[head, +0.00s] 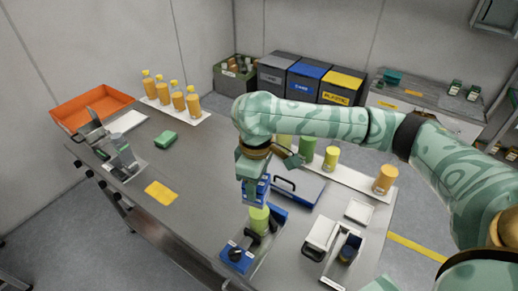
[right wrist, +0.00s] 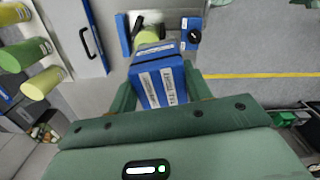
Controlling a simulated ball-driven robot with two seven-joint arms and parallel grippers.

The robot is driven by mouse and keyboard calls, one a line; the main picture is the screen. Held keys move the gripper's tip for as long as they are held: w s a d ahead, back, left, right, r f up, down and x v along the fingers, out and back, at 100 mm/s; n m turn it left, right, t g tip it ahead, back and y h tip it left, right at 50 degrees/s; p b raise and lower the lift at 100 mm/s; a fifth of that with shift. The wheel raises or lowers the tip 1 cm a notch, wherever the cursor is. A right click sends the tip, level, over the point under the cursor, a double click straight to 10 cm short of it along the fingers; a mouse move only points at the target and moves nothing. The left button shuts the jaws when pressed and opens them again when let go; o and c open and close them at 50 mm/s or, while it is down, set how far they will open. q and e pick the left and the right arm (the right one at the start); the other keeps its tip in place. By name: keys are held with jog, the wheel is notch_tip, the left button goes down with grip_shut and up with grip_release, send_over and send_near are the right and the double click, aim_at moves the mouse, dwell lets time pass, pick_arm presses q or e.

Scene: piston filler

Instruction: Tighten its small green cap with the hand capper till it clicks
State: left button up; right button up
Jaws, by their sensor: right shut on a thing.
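My right gripper (head: 254,182) is shut on the blue hand capper (head: 262,191). The right wrist view shows the capper (right wrist: 158,80) as a blue block with white labels between my green fingers. Directly under it in the head view stands an upright yellow-green bottle (head: 259,220), in a blue holder (head: 277,214) with a black knob. The bottle also shows in the right wrist view (right wrist: 146,37), partly behind the capper. The small green cap is hidden; I cannot tell whether the capper touches it.
A white rack (head: 345,178) with green, yellow and orange containers stands behind my right arm. A small scale-like box (head: 320,235) is to the right. The table's middle left is mostly clear.

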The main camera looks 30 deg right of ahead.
jog(key=n+p, duration=0.2)
jog(key=w+r+n+p, duration=0.1)
jog(key=p, duration=0.1)
jog(key=w+r+n+p, duration=0.1)
jog(key=n+p, duration=0.1)
jog(key=shift+w+d+n, duration=0.2)
jog(key=shift+d+n, duration=0.1)
jog(key=f+n, duration=0.1)
jog(key=n, duration=0.1)
jog(key=d+f+n, duration=0.1)
jog(key=f, duration=0.1)
jog(key=f+n+p, duration=0.1)
jog(key=n, duration=0.1)
jog(key=shift+w+d+f+n, duration=0.25)
jog(key=shift+d+n, duration=0.05)
jog(key=shift+f, duration=0.95)
jog(key=shift+r, duration=0.1)
jog(key=shift+p, duration=0.4)
